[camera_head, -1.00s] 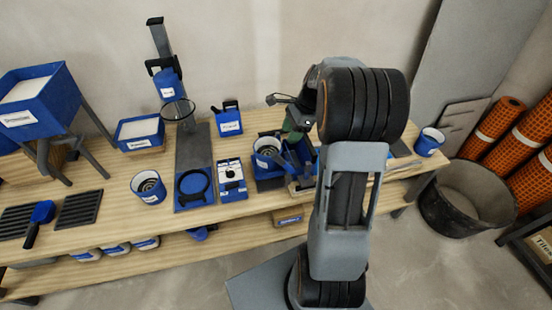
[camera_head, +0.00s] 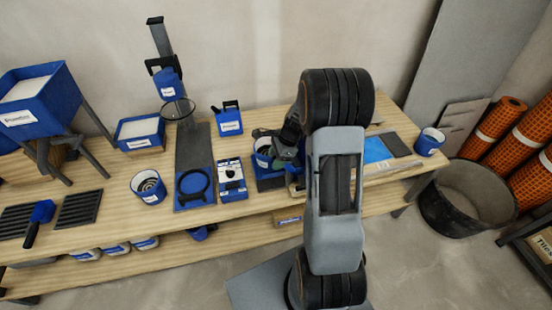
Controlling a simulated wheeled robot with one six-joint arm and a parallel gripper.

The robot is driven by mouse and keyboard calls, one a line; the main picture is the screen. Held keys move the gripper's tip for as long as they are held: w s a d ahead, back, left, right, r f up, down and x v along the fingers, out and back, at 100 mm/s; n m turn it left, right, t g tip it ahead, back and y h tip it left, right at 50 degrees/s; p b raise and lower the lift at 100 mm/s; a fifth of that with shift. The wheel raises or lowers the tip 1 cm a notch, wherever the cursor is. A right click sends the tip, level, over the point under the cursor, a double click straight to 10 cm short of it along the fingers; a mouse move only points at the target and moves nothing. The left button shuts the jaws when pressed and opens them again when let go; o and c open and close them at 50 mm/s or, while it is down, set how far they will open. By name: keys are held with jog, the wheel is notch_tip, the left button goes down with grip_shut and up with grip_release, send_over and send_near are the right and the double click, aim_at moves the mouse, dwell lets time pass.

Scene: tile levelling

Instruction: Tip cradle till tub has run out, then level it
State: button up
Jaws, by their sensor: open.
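A blue cradle (camera_head: 269,184) stands on the bench right of centre. A tub (camera_head: 262,159) with a blue and white rim sits in it, partly covered by my gripper, so its contents and exact tilt cannot be told. My gripper (camera_head: 268,142) is at the tub's upper right side, open. My arm comes down from the right and hides the cradle's right part. Whether the fingers touch the tub or cradle is not clear.
A stand holds a blue cup (camera_head: 168,84) above a hoop. Another tub (camera_head: 429,142) stands at the right end.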

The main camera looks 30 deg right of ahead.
jog(key=shift+c, duration=0.4)
grip_shut()
